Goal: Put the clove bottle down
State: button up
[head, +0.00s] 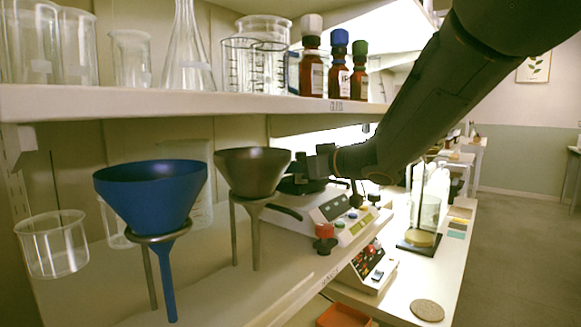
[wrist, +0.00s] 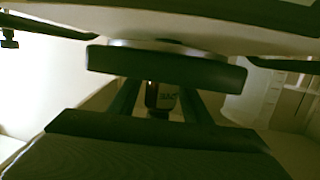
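My gripper (head: 312,165) reaches in under the upper shelf, behind the grey funnel, in the head view. A small dark red-brown bottle with a pale label (wrist: 163,96) shows in the wrist view, between the dark parts of my gripper. Its label is too small to read, and its top and base are covered. I cannot tell whether the fingers press on it. In the head view no bottle shows clearly at the gripper. Three brown bottles stand on the upper shelf, with a white cap (head: 312,70), a blue cap (head: 339,75) and a green cap (head: 360,80).
A blue funnel (head: 150,190) and a grey funnel (head: 252,172) stand in holders left of my gripper. Glassware (head: 130,58) fills the upper shelf (head: 200,103). A device with buttons (head: 345,215) sits below my gripper. The right-hand floor (head: 510,250) is clear.

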jog(key=shift+r, duration=0.15)
jog(key=shift+s+d+r, duration=0.1)
jog(key=shift+d, duration=0.05)
jog(key=p+v, duration=0.1)
jog(key=v, duration=1)
jog(key=shift+s+d, duration=0.2)
jog(key=shift+s, duration=0.05)
